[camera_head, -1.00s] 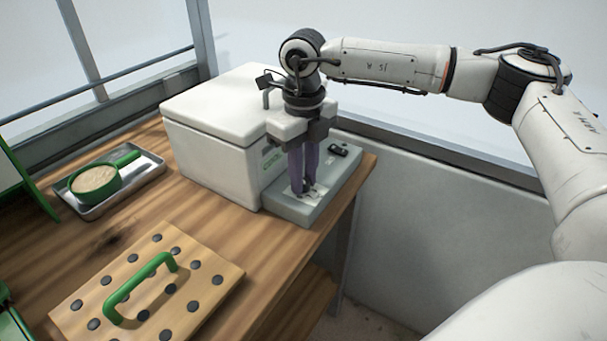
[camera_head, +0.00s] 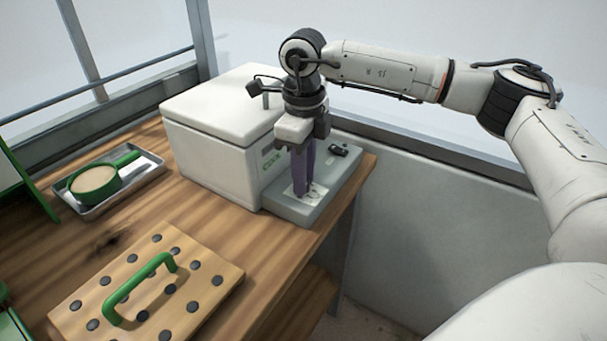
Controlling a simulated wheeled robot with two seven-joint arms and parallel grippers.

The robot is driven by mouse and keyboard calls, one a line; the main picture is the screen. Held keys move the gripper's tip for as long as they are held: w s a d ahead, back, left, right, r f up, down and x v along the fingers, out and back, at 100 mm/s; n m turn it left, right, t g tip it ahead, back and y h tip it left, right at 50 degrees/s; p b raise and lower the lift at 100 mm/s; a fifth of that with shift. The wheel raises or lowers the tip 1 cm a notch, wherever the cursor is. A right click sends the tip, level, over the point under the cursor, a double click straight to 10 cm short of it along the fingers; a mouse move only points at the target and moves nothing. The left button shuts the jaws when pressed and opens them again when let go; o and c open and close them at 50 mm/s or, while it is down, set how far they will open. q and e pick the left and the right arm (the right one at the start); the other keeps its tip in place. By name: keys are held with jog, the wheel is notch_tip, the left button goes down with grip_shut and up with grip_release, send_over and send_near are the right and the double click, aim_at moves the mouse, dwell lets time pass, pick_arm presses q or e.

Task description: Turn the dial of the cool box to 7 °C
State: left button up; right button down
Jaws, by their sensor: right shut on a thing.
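The white cool box (camera_head: 212,140) stands at the back of the wooden bench with its lid shut. A grey control panel (camera_head: 291,208) sits low along its right side. My right gripper (camera_head: 305,192) points straight down over the panel's pale dial plate, its purple fingers shut on the dial. The fingers hide the dial itself, and I cannot read its setting or the marks around it. My left gripper is not in view.
A black switch (camera_head: 339,150) sits on the panel's far end. A metal tray (camera_head: 139,165) holds a green scoop (camera_head: 96,184) of pale grain. A wooden board (camera_head: 200,310) with black studs and a green handle (camera_head: 135,287) lies in front. A low wall (camera_head: 420,190) runs right of the bench.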

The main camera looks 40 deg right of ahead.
jog(key=c, duration=1.6)
grip_release()
jog(key=shift+o, duration=0.2)
jog(key=shift+r, duration=0.1)
notch_tip(320, 180, up, 10)
